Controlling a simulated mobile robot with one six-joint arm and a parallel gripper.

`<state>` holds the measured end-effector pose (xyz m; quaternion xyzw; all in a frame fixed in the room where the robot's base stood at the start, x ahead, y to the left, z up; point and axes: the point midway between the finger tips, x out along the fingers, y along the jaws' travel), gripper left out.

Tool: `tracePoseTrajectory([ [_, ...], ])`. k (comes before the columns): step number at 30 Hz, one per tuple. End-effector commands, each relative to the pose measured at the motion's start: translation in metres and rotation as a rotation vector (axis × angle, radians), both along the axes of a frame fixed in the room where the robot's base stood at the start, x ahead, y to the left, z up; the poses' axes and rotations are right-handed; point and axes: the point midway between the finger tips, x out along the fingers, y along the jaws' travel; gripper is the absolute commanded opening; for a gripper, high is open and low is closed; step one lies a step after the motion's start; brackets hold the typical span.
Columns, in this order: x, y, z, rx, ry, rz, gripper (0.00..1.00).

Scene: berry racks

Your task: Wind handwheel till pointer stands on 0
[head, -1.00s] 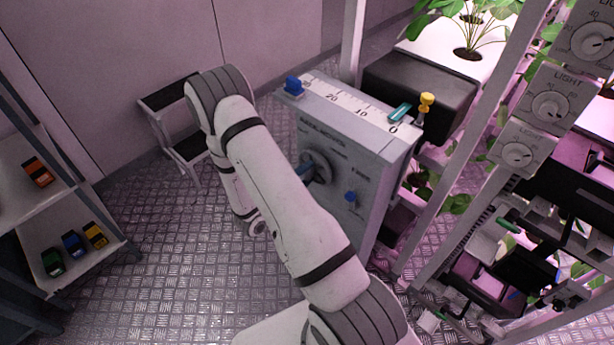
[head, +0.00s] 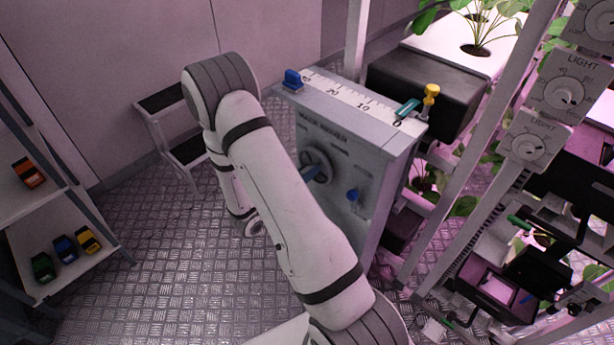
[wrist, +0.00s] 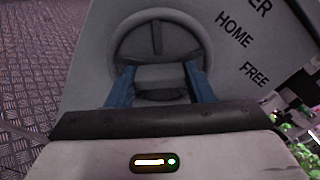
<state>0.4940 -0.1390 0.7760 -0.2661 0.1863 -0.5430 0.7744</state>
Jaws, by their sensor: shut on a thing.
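The grey box's handwheel (head: 318,158) is dark and round, on the box's front face. It fills the upper middle of the wrist view (wrist: 157,38). My gripper (wrist: 160,82) has its two blue fingers shut on the handwheel's grip. In the head view one blue finger shows at the wheel's lower edge; my arm hides the rest. A white scale (head: 347,97) with 20, 10 and 0 runs along the box top. A teal pointer (head: 407,107) lies near its 0 end; whether it is exactly on 0 I cannot tell.
A blue block (head: 292,79) sits at the scale's far left and a yellow knob (head: 431,92) past the 0 end. A plant rack with light dials (head: 563,95) stands close right. A shelf with small coloured items (head: 65,248) is left.

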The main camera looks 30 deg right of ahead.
Motion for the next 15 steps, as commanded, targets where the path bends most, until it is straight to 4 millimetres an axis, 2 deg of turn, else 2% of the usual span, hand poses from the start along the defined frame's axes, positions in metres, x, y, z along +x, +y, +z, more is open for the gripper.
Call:
tracePoseTrajectory([
  [1,0.0013,0.0022,-0.0053,0.019,-0.041,0.007,0.25],
  [15,0.0014,0.0025,-0.0061,0.162,-0.427,0.006,0.24],
])
